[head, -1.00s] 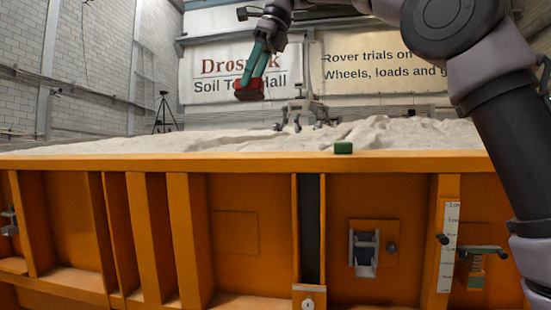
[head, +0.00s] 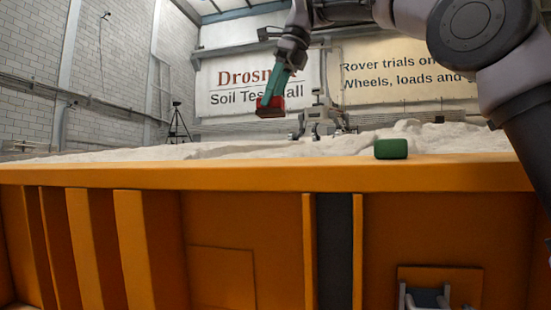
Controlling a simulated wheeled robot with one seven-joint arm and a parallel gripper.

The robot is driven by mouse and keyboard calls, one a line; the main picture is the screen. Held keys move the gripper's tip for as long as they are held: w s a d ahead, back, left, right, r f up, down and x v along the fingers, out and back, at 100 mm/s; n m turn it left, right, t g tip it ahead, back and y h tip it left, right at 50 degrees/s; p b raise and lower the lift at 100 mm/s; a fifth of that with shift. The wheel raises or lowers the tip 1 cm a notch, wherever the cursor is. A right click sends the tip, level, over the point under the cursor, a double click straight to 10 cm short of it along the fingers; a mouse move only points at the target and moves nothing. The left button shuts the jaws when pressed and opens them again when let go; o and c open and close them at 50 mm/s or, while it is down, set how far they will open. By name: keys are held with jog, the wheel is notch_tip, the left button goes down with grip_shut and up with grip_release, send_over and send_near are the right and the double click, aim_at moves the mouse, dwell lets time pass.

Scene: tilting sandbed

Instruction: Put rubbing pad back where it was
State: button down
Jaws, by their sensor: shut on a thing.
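My gripper (head: 275,92), with teal fingers, points down above the sand in the upper middle of the head view. It is shut on a small dark red block (head: 270,108), which looks like the rubbing pad. The block is held in the air, slightly tilted, above the level of the bed's rim. A green block (head: 391,149) sits on the orange rim to the right, apart from my gripper.
The orange sandbed wall and rim (head: 150,175) cross the view in front of me. Pale sand (head: 230,150) lies behind it. A grey rover (head: 318,118) stands on the sand beyond my gripper. A latch (head: 435,298) juts from the wall at lower right.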

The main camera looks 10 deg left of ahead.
aim_at(283, 110)
notch_tip(283, 110, down, 10)
jog(key=shift+r, duration=0.25)
jog(key=shift+f, duration=0.1)
jog(key=shift+c, duration=1.2)
grip_release()
jog(key=v, duration=1.2)
